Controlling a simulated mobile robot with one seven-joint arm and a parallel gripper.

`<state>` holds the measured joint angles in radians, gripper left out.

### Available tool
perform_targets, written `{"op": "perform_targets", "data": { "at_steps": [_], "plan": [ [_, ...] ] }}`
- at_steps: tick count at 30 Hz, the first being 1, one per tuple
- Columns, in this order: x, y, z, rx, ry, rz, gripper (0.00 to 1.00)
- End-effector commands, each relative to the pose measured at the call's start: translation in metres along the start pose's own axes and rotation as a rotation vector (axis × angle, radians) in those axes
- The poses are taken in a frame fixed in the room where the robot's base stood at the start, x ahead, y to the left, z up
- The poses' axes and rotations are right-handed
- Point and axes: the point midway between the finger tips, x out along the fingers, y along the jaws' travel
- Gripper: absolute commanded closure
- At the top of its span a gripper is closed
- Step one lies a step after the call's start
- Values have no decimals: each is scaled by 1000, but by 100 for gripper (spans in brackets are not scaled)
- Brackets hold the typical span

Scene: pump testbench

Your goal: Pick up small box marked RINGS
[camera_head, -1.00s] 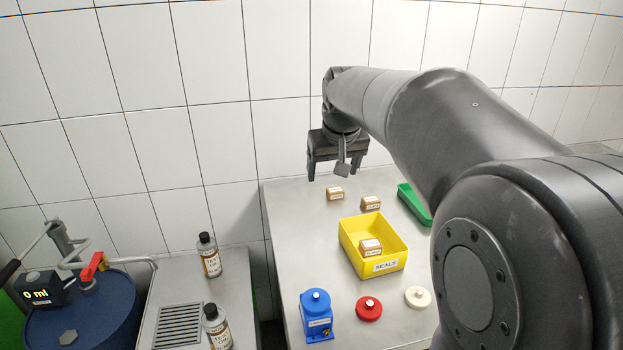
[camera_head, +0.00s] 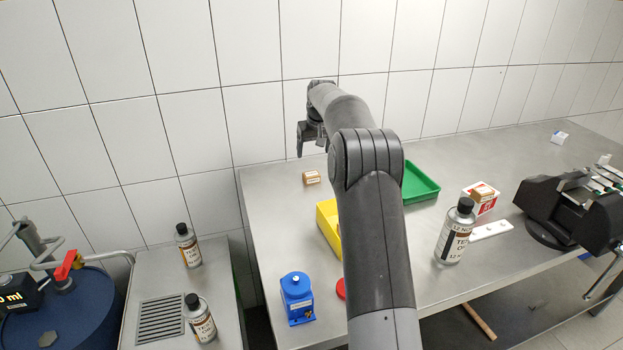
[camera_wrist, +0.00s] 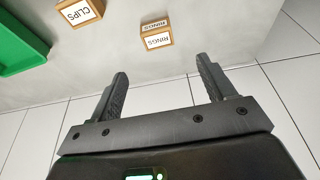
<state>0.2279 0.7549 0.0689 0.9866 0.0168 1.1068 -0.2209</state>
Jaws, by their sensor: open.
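My gripper (camera_wrist: 161,70) is open and empty. In the head view my gripper (camera_head: 311,145) hangs above the table's far edge, behind the box.
A similar box marked CLIPS (camera_wrist: 80,14) stands beside RINGS, near the green tray (camera_wrist: 20,40). My arm hides much of the yellow bin (camera_head: 328,222). A blue container (camera_head: 297,299) and a bottle (camera_head: 455,232) stand nearer. The tiled wall is close behind my gripper.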

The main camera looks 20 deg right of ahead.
Motion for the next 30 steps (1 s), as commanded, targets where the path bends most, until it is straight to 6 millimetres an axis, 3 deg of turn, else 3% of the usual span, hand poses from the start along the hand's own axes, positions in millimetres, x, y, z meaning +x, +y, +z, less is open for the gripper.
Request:
{"op": "perform_targets", "data": {
  "at_steps": [30],
  "plan": [
    [114, 5, -2, 1, -1, -1, 25]
  ]
}}
